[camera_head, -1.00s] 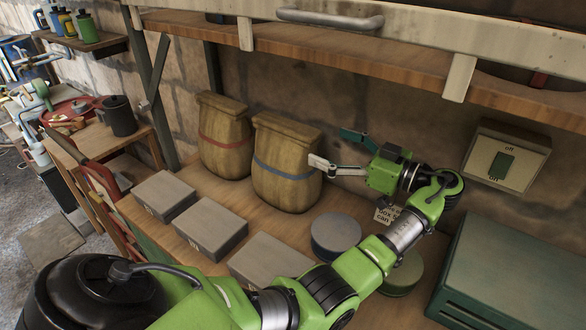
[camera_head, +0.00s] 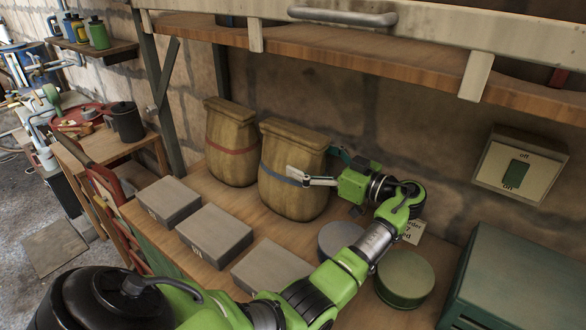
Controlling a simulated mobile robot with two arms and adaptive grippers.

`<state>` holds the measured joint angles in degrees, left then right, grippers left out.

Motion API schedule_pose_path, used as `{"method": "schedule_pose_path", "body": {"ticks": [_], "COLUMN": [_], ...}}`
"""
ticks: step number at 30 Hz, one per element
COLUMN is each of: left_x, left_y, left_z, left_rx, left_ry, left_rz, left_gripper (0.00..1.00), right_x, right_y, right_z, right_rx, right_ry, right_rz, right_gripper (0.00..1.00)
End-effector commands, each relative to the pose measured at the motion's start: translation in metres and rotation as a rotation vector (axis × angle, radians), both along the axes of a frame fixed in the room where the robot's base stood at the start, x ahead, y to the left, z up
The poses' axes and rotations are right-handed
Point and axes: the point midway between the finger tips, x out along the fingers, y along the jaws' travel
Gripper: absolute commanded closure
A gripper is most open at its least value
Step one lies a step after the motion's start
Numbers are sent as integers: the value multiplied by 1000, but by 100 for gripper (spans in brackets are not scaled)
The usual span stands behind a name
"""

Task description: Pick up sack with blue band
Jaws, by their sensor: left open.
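The sack with the blue band (camera_head: 290,200) is tan and stands upright on the wooden bench against the wall. My left gripper (camera_head: 316,163) is open at its right side, level with the band. One pale finger overlaps the sack's front near the band. The other, teal finger is at the far right edge, partly hidden by the sack. I cannot tell whether either finger touches it. A similar sack with a red band (camera_head: 231,162) stands just to the left. My right gripper is not in view.
Grey boxes (camera_head: 213,236) line the bench front. A round grey tin (camera_head: 338,237) and a green tin (camera_head: 405,279) stand beneath and beside my arm. A green case (camera_head: 520,275) is at the right, below a wall switch (camera_head: 519,166). A wooden shelf (camera_head: 400,75) hangs above.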

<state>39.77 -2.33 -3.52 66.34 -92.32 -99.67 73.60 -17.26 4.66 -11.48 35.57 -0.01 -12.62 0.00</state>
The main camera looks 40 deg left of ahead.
Motion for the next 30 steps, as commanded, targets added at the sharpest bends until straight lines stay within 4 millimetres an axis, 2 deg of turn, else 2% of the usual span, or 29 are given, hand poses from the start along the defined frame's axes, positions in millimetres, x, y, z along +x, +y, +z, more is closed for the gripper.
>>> {"method": "schedule_pose_path", "body": {"ticks": [7,12,15,23,30], "left_x": [0,0,-1,-1,-1], "left_y": [15,40,53,57,57], "left_z": [4,9,6,3,3], "left_rx": [2,2,2,0,0], "left_ry": [1,3,2,1,1], "left_rz": [1,2,2,-1,-1], "left_gripper": [11,11,11,11,74], "right_x": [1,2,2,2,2], "right_y": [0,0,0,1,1], "right_z": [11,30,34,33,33], "right_rx": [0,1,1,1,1], "right_ry": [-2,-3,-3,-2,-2], "right_rz": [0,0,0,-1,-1], "right_gripper": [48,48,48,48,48]}}
